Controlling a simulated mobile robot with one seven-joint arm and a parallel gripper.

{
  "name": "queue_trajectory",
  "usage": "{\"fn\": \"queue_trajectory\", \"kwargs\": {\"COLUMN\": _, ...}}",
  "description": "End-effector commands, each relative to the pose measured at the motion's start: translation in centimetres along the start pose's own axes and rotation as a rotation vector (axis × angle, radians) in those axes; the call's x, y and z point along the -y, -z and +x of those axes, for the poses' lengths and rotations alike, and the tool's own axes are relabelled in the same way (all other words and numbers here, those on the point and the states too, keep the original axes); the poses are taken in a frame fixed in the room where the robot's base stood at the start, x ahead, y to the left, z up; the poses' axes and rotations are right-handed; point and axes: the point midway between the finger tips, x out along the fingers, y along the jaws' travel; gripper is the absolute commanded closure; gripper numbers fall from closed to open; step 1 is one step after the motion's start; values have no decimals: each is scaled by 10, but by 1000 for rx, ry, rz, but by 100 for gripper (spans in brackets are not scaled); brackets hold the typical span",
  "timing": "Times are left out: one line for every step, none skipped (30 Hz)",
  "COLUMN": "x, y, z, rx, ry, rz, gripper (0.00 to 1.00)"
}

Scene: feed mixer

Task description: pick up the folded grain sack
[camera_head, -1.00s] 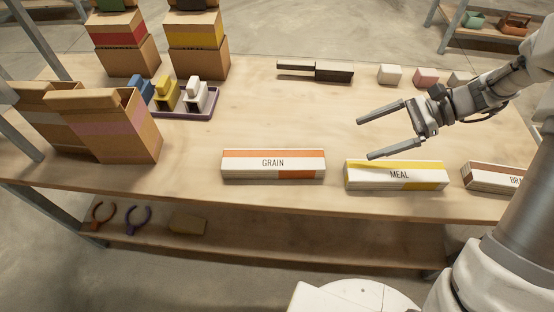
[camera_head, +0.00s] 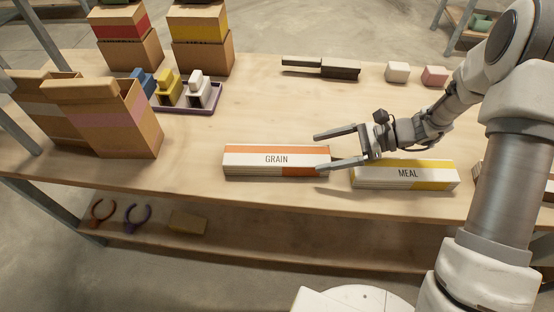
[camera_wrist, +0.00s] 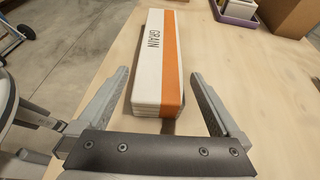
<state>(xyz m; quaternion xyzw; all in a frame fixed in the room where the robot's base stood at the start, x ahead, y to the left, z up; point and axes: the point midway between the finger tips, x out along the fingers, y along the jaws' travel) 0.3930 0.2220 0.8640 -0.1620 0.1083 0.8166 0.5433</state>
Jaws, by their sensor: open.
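The folded grain sack (camera_head: 262,160) is a long flat white stack with an orange band and the word GRAIN. It lies near the front edge of the table. My gripper (camera_head: 318,151) is open at the sack's right end. In the wrist view the fingers of my gripper (camera_wrist: 160,83) stand on either side of that end, with a gap on both sides. Nothing is held.
A yellow-banded MEAL sack (camera_head: 405,174) lies just right of the grain sack, below my arm. Cardboard boxes (camera_head: 120,120) stand at the left, beside a purple tray (camera_head: 205,108) of small bottle-like items. A dark tool (camera_head: 320,67) lies at the back. The table's middle is clear.

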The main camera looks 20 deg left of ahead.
Motion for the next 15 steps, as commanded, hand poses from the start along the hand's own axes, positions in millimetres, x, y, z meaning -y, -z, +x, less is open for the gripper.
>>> {"fn": "queue_trajectory", "kwargs": {"x": 0, "y": 0, "z": 4, "rx": 0, "ry": -1, "rz": 0, "gripper": 0}}
{"fn": "queue_trajectory", "kwargs": {"x": 0, "y": 0, "z": 5, "rx": 0, "ry": -1, "rz": -1, "gripper": 0}}
{"fn": "queue_trajectory", "kwargs": {"x": 0, "y": 0, "z": 7, "rx": 0, "ry": -1, "rz": -1, "gripper": 0}}
{"fn": "queue_trajectory", "kwargs": {"x": 0, "y": 0, "z": 9, "rx": 0, "ry": -2, "rz": -1, "gripper": 0}}
{"fn": "queue_trajectory", "kwargs": {"x": 0, "y": 0, "z": 12, "rx": 0, "ry": -2, "rz": -1, "gripper": 0}}
{"fn": "queue_trajectory", "kwargs": {"x": 0, "y": 0, "z": 16, "rx": 1, "ry": -2, "rz": -1, "gripper": 0}}
{"fn": "queue_trajectory", "kwargs": {"x": 0, "y": 0, "z": 21, "rx": 1, "ry": -3, "rz": -1, "gripper": 0}}
{"fn": "queue_trajectory", "kwargs": {"x": -1, "y": 1, "z": 26, "rx": 0, "ry": -4, "rz": -1, "gripper": 0}}
{"fn": "queue_trajectory", "kwargs": {"x": -1, "y": 1, "z": 33, "rx": 0, "ry": -4, "rz": 0, "gripper": 0}}
{"fn": "queue_trajectory", "kwargs": {"x": -1, "y": 1, "z": 38, "rx": 1, "ry": -4, "rz": 1, "gripper": 0}}
{"fn": "queue_trajectory", "kwargs": {"x": -1, "y": 1, "z": 43, "rx": 0, "ry": -4, "rz": 0, "gripper": 0}}
{"fn": "queue_trajectory", "kwargs": {"x": -1, "y": 1, "z": 49, "rx": 0, "ry": -3, "rz": 0, "gripper": 0}}
{"fn": "queue_trajectory", "kwargs": {"x": 0, "y": 1, "z": 53, "rx": 0, "ry": -2, "rz": 0, "gripper": 0}}
{"fn": "queue_trajectory", "kwargs": {"x": 0, "y": 0, "z": 56, "rx": 0, "ry": -2, "rz": -1, "gripper": 0}}
{"fn": "queue_trajectory", "kwargs": {"x": 0, "y": 0, "z": 60, "rx": 0, "ry": -3, "rz": -2, "gripper": 0}}
